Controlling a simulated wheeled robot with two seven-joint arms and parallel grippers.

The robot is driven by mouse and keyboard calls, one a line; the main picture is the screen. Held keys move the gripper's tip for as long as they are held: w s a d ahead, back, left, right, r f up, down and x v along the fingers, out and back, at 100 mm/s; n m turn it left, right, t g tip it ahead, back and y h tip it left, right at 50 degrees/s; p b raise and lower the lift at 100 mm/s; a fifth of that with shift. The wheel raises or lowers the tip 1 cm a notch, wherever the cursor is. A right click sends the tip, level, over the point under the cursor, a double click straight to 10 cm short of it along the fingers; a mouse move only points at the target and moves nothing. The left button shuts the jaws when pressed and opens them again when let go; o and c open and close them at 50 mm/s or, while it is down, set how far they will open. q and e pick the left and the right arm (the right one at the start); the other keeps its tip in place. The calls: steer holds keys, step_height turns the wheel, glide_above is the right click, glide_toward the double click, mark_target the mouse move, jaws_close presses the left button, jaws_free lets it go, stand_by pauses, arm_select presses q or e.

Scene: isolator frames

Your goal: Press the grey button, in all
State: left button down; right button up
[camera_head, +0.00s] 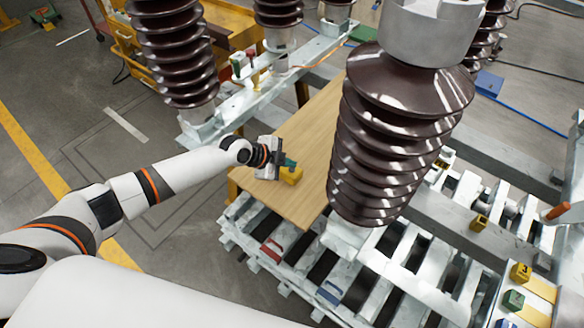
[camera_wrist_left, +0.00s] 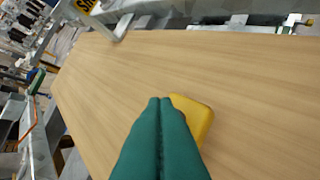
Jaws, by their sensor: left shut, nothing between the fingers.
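My left gripper (camera_head: 290,163) reaches in from the left over the wooden board. Its green fingers are shut and empty; they also fill the lower middle of the left wrist view (camera_wrist_left: 160,105). A yellow block (camera_head: 291,176) lies on the board just by the fingertips. In the left wrist view the yellow block (camera_wrist_left: 195,115) is partly hidden behind the fingers; I cannot tell whether they touch it. I cannot make out a grey button in either view; the fingers may hide part of the block. My right gripper is not in view.
The wooden board (camera_head: 300,130) is otherwise mostly clear. A large dark ribbed insulator (camera_head: 390,140) stands at its right, another (camera_head: 178,55) behind left. Red (camera_head: 271,250) and blue (camera_head: 330,291) handled items sit on the slatted metal frame. Numbered blocks (camera_head: 520,272) stand at lower right.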

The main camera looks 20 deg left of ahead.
mark_target(288, 173)
arm_select(q)
steer(key=shift+f+b, duration=0.6)
steer(key=shift+b, duration=0.05)
stand_by(0.6)
steer(key=shift+r, duration=0.1)
steer(key=shift+r+p, duration=0.6)
steer(key=shift+r, duration=0.3)
steer(key=shift+r, duration=0.1)
step_height(288, 173, up, 5)
steer(key=p, duration=0.3)
stand_by(0.8)
